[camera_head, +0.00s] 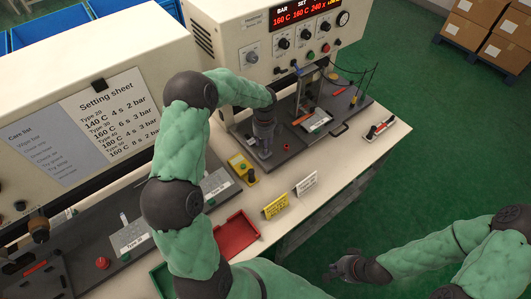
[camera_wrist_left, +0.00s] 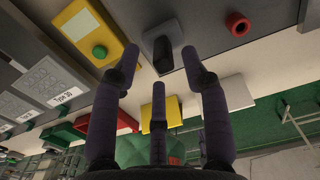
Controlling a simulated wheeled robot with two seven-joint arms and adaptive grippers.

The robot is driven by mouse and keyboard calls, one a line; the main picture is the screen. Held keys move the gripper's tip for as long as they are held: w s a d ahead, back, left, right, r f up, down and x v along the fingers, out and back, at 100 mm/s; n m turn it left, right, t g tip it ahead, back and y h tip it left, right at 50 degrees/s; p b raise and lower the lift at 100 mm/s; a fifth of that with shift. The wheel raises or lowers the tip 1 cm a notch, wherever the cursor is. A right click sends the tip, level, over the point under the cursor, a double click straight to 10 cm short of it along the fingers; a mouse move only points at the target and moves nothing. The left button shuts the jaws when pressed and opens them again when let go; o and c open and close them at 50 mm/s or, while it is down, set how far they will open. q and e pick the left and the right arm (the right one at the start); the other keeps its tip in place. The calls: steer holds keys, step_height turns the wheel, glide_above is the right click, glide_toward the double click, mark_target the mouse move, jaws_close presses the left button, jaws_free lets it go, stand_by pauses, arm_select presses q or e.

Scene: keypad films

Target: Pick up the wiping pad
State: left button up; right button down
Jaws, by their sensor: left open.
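A grey block with a dark upright grip (camera_wrist_left: 162,50) lies on the dark bench plate and may be the wiping pad; I cannot tell for sure. In the left wrist view it sits between and beyond the fingertips of my left gripper (camera_wrist_left: 162,68). My left gripper, also in the head view (camera_head: 264,140), is open and points down at the plate. It mostly hides the block there. No contact with the block shows. My right gripper (camera_head: 347,266) is low at the right over the green floor, away from the bench; its jaws are too small to read.
A yellow box with a green button (camera_head: 242,169) stands beside the left gripper. A red ring (camera_wrist_left: 238,23) lies on the other side. A yellow sign (camera_head: 275,206), a white sign (camera_head: 306,184) and a red tray (camera_head: 236,235) line the front edge. A red-and-white item (camera_head: 379,130) lies right.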

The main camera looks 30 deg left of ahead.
arm_select(q)
step_height(320, 180, down, 4)
steer(key=shift+w+d+r, duration=0.1)
steer(key=shift+w+r, duration=0.05)
jaws_close()
steer(key=shift+r, duration=0.1)
steer(key=shift+r, duration=0.5)
step_height(320, 180, up, 2)
steer(key=shift+r, duration=0.15)
steer(key=s+r, duration=0.4)
steer(key=s, duration=0.3)
steer(key=s+d+r+p, duration=0.1)
steer(key=s+r, duration=0.4)
steer(key=s, duration=0.2)
steer(key=shift+d+r, duration=0.25)
steer(key=shift+r, duration=0.05)
